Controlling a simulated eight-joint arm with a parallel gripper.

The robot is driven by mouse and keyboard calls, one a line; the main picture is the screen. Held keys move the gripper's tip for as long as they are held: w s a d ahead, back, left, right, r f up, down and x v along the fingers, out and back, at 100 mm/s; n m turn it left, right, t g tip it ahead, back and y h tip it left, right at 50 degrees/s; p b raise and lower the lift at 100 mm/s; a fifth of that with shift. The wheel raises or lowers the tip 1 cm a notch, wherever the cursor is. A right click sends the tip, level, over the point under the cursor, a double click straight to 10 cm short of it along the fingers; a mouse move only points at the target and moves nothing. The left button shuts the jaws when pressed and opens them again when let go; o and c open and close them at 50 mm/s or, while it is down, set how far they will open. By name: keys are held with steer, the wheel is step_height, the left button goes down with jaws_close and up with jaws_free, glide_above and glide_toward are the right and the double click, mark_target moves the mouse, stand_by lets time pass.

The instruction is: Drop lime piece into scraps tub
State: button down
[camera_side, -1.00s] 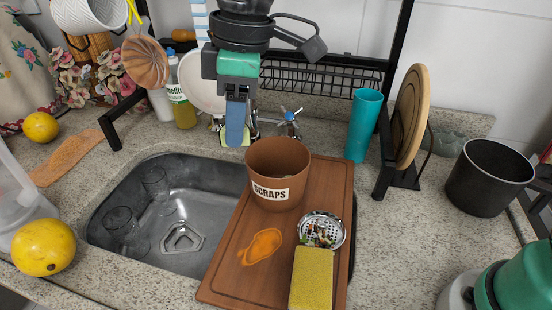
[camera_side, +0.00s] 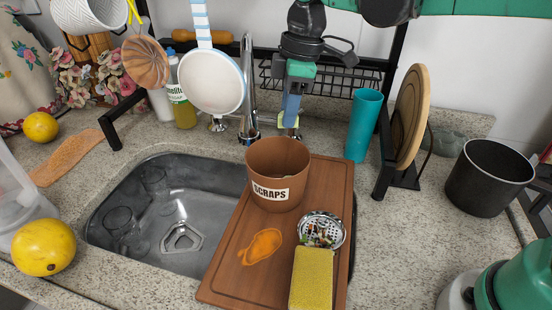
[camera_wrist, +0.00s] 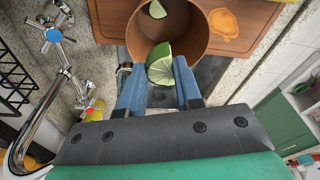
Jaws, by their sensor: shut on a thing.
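The brown scraps tub (camera_side: 262,187), labelled SCRAPS, stands upright on the wooden board over the sink. My gripper (camera_side: 290,120) is behind the tub and a little to its right, its fingers pointing down, higher in the picture than the rim. In the wrist view my gripper (camera_wrist: 160,80) is shut on a green lime piece (camera_wrist: 160,64). This piece overlaps the near rim of the tub (camera_wrist: 137,42) in that view. Another lime piece (camera_wrist: 157,9) shows inside the tub. The held piece is mostly hidden in the side view.
The faucet (camera_side: 248,95) rises left of my gripper, and a teal cup (camera_side: 364,125) stands to its right. A wire rack (camera_side: 325,78) is behind. A metal strainer (camera_side: 321,231) and a yellow sponge (camera_side: 312,278) are on the board (camera_side: 225,285).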

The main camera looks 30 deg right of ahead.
steer(key=shift+f, duration=2.8)
steer(key=c, duration=0.5)
jaws_free()
